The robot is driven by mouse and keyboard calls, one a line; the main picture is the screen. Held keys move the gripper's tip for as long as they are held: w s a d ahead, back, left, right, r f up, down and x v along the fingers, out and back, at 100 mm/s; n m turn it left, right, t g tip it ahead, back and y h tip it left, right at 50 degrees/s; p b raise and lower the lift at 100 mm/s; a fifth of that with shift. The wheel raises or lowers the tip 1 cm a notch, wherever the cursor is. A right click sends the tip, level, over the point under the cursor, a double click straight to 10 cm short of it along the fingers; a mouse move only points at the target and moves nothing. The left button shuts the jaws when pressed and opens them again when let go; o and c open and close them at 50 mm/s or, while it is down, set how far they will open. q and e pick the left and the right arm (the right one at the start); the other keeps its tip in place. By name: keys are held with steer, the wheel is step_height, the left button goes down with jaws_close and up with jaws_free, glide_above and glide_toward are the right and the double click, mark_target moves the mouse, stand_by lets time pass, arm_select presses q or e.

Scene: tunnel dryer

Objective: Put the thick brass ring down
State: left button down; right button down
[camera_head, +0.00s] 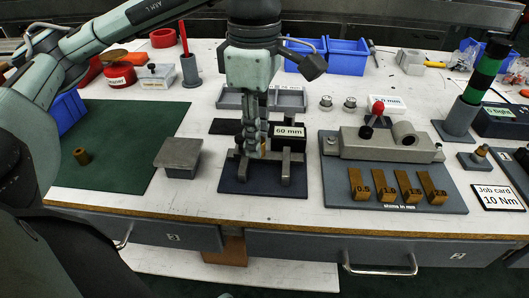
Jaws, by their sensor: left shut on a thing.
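My left gripper (254,150) points straight down over a dark blue base plate (235,187) near the middle of the bench. It is shut, and a small brass-coloured patch shows at its fingertips, consistent with the thick brass ring. The fingers hide most of it. The fingertips are beside a black block marked 60 mm (289,132), which sits on grey uprights on the plate. I cannot tell whether the held piece touches anything. A short brass-brown cylinder (81,156) stands on the green mat (120,175) at left. My right gripper is not in view.
A grey block (178,157) stands left of the plate. A grey fixture (385,143) with several numbered brown shims (387,187) is to the right. Blue bins (347,57) and a grey tray (290,99) are behind. Much of the green mat is clear.

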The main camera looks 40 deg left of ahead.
mark_target(264, 155)
arm_select(q)
steer(key=shift+w+d+f, duration=0.25)
steer(key=shift+d+f, duration=0.2)
steer(key=shift+d, duration=0.15)
step_height(264, 155, down, 3)
steer(key=shift+f, duration=0.4)
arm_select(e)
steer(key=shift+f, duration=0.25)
arm_select(q)
steer(key=shift+f, duration=0.1)
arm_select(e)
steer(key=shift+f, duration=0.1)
arm_select(q)
steer(key=shift+f, duration=0.1)
steer(key=c, duration=1.3)
jaws_free()
steer(key=shift+c, duration=0.2)
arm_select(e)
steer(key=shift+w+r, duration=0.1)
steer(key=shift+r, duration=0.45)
